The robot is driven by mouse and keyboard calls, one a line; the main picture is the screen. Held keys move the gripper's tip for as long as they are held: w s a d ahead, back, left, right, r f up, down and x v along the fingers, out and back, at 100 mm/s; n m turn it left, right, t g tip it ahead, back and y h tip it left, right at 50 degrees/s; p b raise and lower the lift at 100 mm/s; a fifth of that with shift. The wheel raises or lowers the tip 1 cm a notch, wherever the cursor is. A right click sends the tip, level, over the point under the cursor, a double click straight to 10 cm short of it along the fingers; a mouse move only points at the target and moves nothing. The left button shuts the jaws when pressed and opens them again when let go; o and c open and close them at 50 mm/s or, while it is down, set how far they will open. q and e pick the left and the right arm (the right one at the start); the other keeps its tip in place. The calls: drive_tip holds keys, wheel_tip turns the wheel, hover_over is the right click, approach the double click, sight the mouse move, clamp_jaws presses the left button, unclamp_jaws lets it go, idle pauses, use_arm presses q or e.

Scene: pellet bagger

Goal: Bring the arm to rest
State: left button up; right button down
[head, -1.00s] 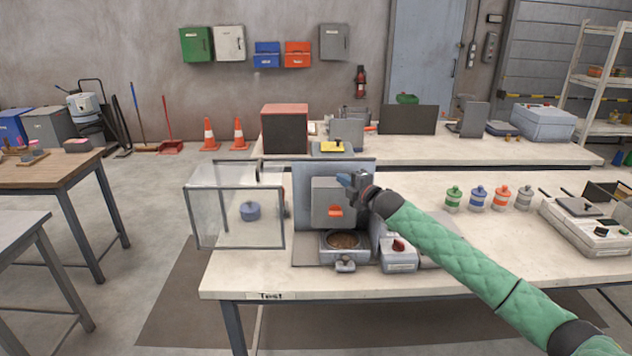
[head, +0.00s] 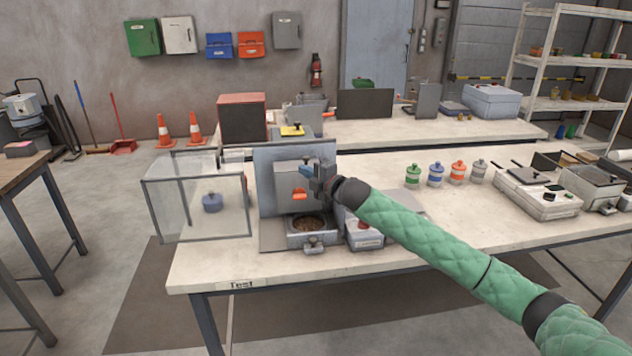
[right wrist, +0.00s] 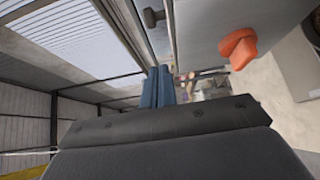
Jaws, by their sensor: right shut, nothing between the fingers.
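My right arm, in a green quilted sleeve, reaches in from the right in the head view. My right gripper (head: 316,172) is shut and empty, in front of the upper part of the grey pellet bagger (head: 287,183). In the right wrist view its blue fingers (right wrist: 157,87) lie together, with the bagger's grey box and orange knob (right wrist: 239,47) to the right. I cannot tell from these views whether the gripper touches the box. A round pan of brown pellets (head: 309,224) sits low on the bagger. My left gripper is not in view.
Several banded jars (head: 436,174) stand to the right, beside a grey device (head: 538,194).

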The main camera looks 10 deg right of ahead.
drive_tip(key=s+a+f+m+g+h+b, duration=0.15)
drive_tip(key=s+f+m, duration=0.45)
drive_tip(key=s+f, duration=0.6)
drive_tip(key=s+a+f+m+g+h, duration=0.1)
drive_tip(key=s+f+m+g+h, duration=0.3)
drive_tip(key=s+f, duration=0.8)
drive_tip(key=s+d+f+m+g+h, duration=0.15)
drive_tip(key=s+d+f+m, duration=0.25)
drive_tip(key=s, duration=0.8)
drive_tip(key=s+d+f+m+g+h, duration=0.1)
drive_tip(key=s+d+f+m+g, duration=0.3)
drive_tip(key=s, duration=0.8)
drive_tip(key=s+d+f+m+g+h, duration=0.1)
drive_tip(key=s+d+f+m+h, duration=0.25)
drive_tip(key=s, duration=0.85)
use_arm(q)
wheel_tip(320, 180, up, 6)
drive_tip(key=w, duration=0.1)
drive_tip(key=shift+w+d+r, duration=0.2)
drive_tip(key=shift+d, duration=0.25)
use_arm(e)
drive_tip(key=s+a+f+y, duration=0.1)
drive_tip(key=a+f, duration=0.1)
drive_tip(key=f, duration=1)
drive_tip(key=s+a+f+m+g+y, duration=0.1)
drive_tip(key=a+f, duration=0.2)
drive_tip(key=f, duration=1)
drive_tip(key=shift+g, duration=0.3)
drive_tip(key=shift+s+y, duration=0.1)
drive_tip(key=shift+y, duration=0.15)
